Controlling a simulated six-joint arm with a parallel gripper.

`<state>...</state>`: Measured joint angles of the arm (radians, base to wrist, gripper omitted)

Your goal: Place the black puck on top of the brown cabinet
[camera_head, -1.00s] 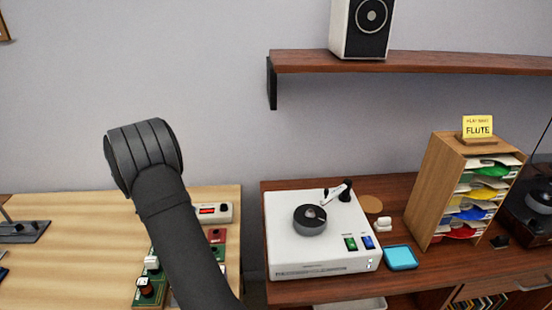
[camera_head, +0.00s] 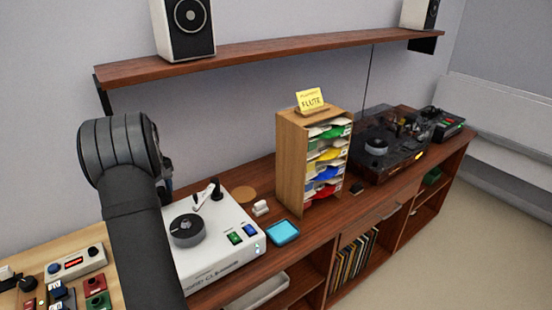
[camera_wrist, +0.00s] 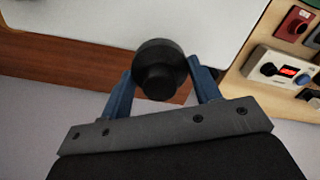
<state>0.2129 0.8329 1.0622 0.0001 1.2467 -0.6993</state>
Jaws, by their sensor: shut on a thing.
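In the wrist view my gripper (camera_wrist: 160,80) is shut on a black puck (camera_wrist: 158,60), a round disc with a smaller raised knob, held between the blue fingers. It appears over the edge of the white record player. In the head view my arm link hides the gripper and the puck. The brown cabinet (camera_head: 318,222) is a long, low wooden sideboard along the wall, with open shelves below. Its brown edge also shows in the wrist view (camera_wrist: 60,72).
On the cabinet stand the white record player (camera_head: 222,245), a blue tray (camera_head: 283,232), a wooden sorter (camera_head: 291,165) with a FLUTE card and a dark turntable (camera_head: 385,168). Bare top shows in front of the sorter. A wall shelf (camera_head: 270,50) with speakers hangs above.

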